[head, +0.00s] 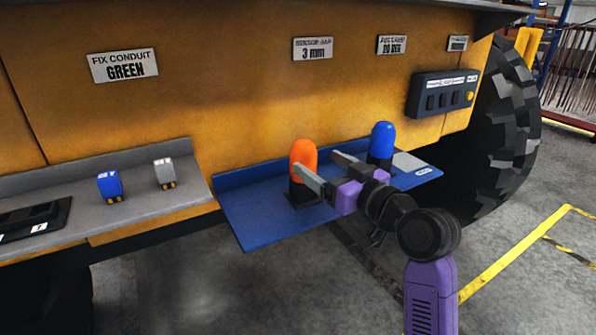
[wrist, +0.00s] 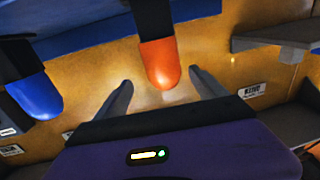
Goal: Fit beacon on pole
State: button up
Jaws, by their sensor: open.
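An orange dome-topped beacon (head: 304,152) stands upright on a black post with a flat base on the blue shelf (head: 250,220). A blue beacon (head: 382,140) stands on a similar black post farther right. My gripper (head: 316,162) is open, with one finger passing in front of the orange beacon's lower part. In the wrist view, the fingers of my gripper (wrist: 160,82) lie on either side of the orange beacon (wrist: 160,66), with gaps visible. The blue beacon (wrist: 36,97) shows at the left there. I cannot tell how the beacons are attached to their posts.
A grey shelf (head: 120,225) on the left carries a blue block (head: 110,187), a grey block (head: 164,173) and a black tray (head: 35,220). The yellow panel (head: 220,90) rises behind the shelves. A dark button box (head: 443,94) and a large tyre (head: 500,140) are at right.

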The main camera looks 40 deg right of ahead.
aim_at(311, 160)
jog(key=w+p, duration=0.1)
jog(key=w, duration=0.4)
jog(key=shift+w+d+p, duration=0.1)
jog(key=shift+w+p, duration=0.05)
jog(key=shift+p, duration=0.15)
jog(key=shift+w+d, duration=0.15)
jog(key=shift+w, duration=0.4)
jog(key=c, duration=1.6)
grip_shut()
jog(key=shift+r, duration=0.1)
